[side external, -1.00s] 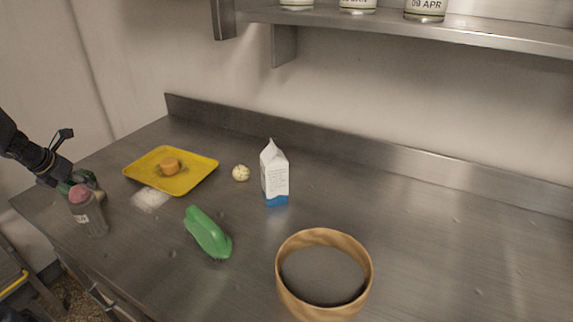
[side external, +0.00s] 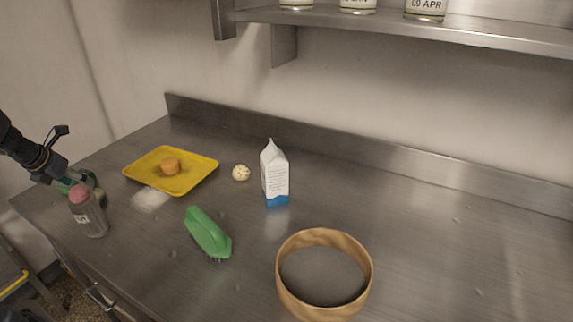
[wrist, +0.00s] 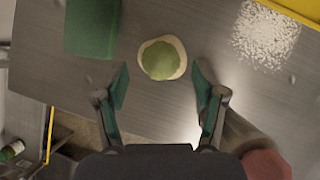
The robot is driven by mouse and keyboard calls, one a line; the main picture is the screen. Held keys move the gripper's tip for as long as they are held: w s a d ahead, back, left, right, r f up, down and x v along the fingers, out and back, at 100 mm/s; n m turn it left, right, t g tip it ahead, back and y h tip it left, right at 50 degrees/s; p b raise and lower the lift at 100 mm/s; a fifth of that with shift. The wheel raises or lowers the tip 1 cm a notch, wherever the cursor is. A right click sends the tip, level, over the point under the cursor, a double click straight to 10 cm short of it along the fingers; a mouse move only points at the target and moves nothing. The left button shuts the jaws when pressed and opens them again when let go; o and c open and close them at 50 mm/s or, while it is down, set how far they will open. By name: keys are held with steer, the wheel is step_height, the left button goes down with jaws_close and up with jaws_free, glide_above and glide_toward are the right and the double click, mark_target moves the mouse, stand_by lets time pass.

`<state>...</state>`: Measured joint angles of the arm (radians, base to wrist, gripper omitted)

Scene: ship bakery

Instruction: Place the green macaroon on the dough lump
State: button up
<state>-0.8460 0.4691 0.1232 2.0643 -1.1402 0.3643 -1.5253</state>
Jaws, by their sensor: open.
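The green macaroon (wrist: 159,60) lies on top of the pale dough lump (wrist: 180,68), whose cream edge shows around it in the wrist view. My gripper (wrist: 160,84) is open, its two green-padded fingers apart on either side and short of the lump in that picture. No finger appears to touch the macaroon or the lump. In the side view my gripper (side external: 80,179) is at the left end of the counter, behind the bottle, and the macaroon and lump are mostly hidden there.
A grey bottle with a pink top (side external: 88,212) stands close to my gripper. A green block (wrist: 92,28) lies beside the lump. White grains (side external: 151,199), a yellow tray (side external: 203,167), a milk carton (side external: 274,178), a green brush (side external: 207,234) and a wooden-rimmed sieve (side external: 365,262) are further right.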

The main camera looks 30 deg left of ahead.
steer(key=v, duration=1)
steer(key=w+d+r+m+h, duration=0.15)
steer(key=d+r+m, duration=0.25)
steer(key=d+m, duration=0.65)
steer(key=w+d+r+m+h, duration=0.15)
steer(key=d+r+m, duration=0.25)
steer(key=d+m, duration=0.65)
steer(key=s+d+r+m, duration=0.1)
steer(key=s+d+m, duration=0.8)
steer(key=m, duration=1)
steer(key=shift+s+d+y, duration=0.25)
steer(key=shift+d+y, duration=0.15)
steer(key=shift+d, duration=0.4)
